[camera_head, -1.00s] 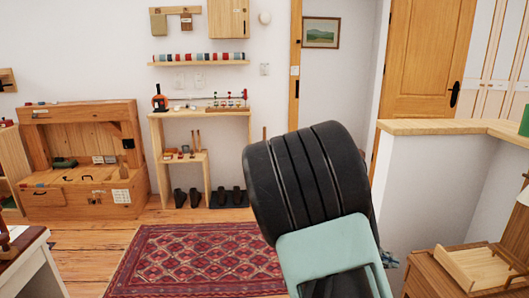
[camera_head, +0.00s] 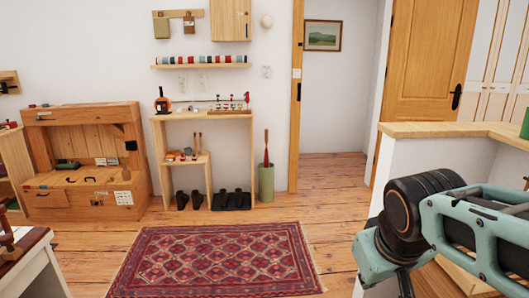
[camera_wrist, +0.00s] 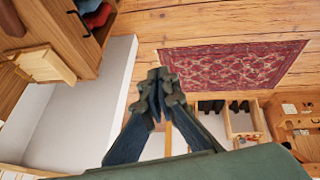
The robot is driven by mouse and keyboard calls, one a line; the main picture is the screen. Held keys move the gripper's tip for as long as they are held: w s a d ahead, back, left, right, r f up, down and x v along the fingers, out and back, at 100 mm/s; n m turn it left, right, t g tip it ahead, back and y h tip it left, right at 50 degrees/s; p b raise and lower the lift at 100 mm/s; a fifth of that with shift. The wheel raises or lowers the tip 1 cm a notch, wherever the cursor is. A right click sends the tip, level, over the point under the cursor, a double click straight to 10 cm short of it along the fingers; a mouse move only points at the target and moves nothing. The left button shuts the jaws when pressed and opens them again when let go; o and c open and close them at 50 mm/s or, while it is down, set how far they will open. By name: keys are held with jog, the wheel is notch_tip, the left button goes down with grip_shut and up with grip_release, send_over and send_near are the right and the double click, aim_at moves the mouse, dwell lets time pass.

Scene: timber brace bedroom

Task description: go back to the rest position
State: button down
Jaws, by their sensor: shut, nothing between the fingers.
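My gripper (camera_wrist: 160,90) shows in the wrist view, its two dark fingers meeting at the tips with nothing between them. The wrist view looks tilted, with the floor and the red rug (camera_wrist: 235,70) beyond the fingers. In the head view, my arm is at the lower right, in front of the white half wall. The gripper's fingers cannot be made out there.
A patterned red rug (camera_head: 215,260) lies mid-floor. Behind it stand a shoe shelf (camera_head: 205,160), a green bin (camera_head: 266,182) and a wooden bench (camera_head: 85,160). A white half wall with a wooden top (camera_head: 450,129) is at right. Floor around the rug is clear.

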jog(key=s+a+r+m+y+p, duration=0.1)
jog(key=s+a+r+m+p, duration=0.1)
jog(key=s+a, duration=0.5)
notch_tip(320, 180, up, 26)
jog(key=s+d+p, duration=0.1)
jog(key=p, duration=2.4)
jog(key=shift+f+p, duration=0.25)
jog(key=shift+p, duration=0.1)
